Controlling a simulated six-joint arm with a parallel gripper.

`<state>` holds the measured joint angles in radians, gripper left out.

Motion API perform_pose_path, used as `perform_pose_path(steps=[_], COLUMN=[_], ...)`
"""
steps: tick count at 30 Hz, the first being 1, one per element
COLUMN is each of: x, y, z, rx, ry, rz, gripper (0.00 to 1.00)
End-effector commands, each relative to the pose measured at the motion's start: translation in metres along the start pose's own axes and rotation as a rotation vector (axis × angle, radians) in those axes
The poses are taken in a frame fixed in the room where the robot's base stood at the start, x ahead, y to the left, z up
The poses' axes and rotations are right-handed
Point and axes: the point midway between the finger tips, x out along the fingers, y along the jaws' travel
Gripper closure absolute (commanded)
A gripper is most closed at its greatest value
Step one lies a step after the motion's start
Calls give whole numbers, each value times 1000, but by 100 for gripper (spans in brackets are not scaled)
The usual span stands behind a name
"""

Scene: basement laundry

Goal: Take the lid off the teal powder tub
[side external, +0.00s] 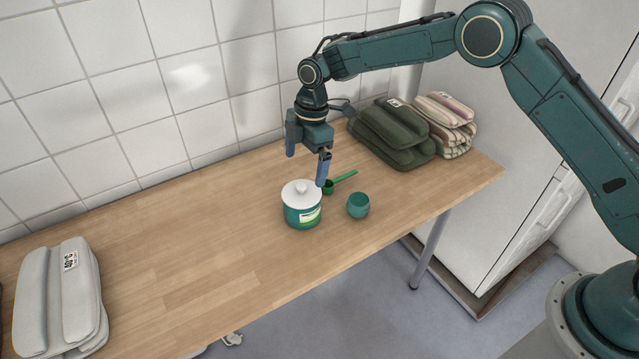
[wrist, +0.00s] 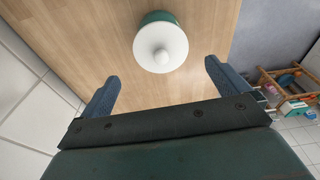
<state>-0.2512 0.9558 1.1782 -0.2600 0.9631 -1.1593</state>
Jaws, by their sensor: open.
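The teal powder tub (side external: 302,216) stands upright on the wooden table, with a label on its front. Its white lid (side external: 301,194) with a round knob sits on top. In the wrist view the lid (wrist: 160,48) is seen from above, with a strip of the teal tub (wrist: 158,16) showing behind it. My gripper (side external: 307,168) is open and empty, pointing down above the table beside the tub. In the wrist view the lid lies ahead of the gap between my fingertips (wrist: 161,77), not between them.
A green scoop (side external: 340,182) and a small teal cup (side external: 358,206) stand close to the tub's right. Folded green towels (side external: 390,135) and striped towels (side external: 446,122) lie at the back right, grey ones (side external: 62,295) at the left. The tiled wall (side external: 150,100) bounds the table; its middle left is clear.

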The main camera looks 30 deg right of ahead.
Motion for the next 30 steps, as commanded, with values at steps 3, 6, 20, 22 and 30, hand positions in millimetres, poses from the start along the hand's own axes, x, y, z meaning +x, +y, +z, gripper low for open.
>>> perform_pose_path(steps=[3,6,20,22,30], x=[13,18,36,43,69], y=[0,0,-1,-2,-2], z=[0,0,-2,-3,-4], rx=[-2,-2,-1,-1,-1], ry=[0,0,-1,-1,0], rz=[-2,0,-2,-2,0], gripper=[0,0,0,0,0])
